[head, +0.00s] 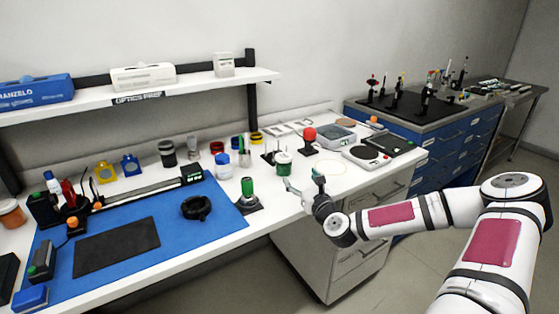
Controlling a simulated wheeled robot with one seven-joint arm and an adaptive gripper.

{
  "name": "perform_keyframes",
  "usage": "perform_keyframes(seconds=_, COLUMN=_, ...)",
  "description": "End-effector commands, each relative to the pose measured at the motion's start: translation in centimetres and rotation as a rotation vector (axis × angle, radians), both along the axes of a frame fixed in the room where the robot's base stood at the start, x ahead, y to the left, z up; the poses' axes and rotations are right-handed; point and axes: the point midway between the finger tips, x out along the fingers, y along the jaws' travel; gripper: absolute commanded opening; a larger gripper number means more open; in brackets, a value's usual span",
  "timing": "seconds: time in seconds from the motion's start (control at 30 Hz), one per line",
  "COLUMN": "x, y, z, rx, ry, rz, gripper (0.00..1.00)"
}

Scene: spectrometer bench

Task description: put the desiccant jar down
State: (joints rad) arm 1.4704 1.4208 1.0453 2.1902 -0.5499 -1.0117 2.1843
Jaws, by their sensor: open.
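A small jar with a green upper part and a pale lower part (283,163) stands upright on the white bench top, near its front edge; it looks like the desiccant jar, but no label is readable. My gripper (302,181) is open, with nothing seen between its fingers. It is at the bench's front edge, just right of and nearer than the jar. The jar and the fingers look apart, though the exact gap cannot be told from this one view.
A red ball on a black stand (309,134) and a balance-like device (366,156) are behind and right. A green-topped post (247,187) stands left on the blue mat's (190,228) edge. Several jars stand behind. Bare white bench top (333,176) lies right of my gripper.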

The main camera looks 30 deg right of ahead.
Motion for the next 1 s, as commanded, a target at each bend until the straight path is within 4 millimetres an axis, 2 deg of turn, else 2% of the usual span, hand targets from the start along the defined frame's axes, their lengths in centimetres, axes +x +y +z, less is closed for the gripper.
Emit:
perform_keyframes(seconds=0.17, x=1.7, y=-0.4, z=0.1, rx=0.001, ry=-0.003, rz=-0.002, gripper=0.74)
perform_keyframes(seconds=0.43, x=6.6, y=-1.2, z=0.1, rx=-0.001, ry=-0.003, rz=-0.001, gripper=0.74)
perform_keyframes(seconds=0.77, x=9.2, y=-1.6, z=0.2, rx=0.001, ry=-0.002, rz=-0.001, gripper=0.74)
perform_keyframes(seconds=1.0, x=12.6, y=-1.8, z=0.4, rx=0.0, ry=-0.003, rz=-0.001, gripper=0.74)
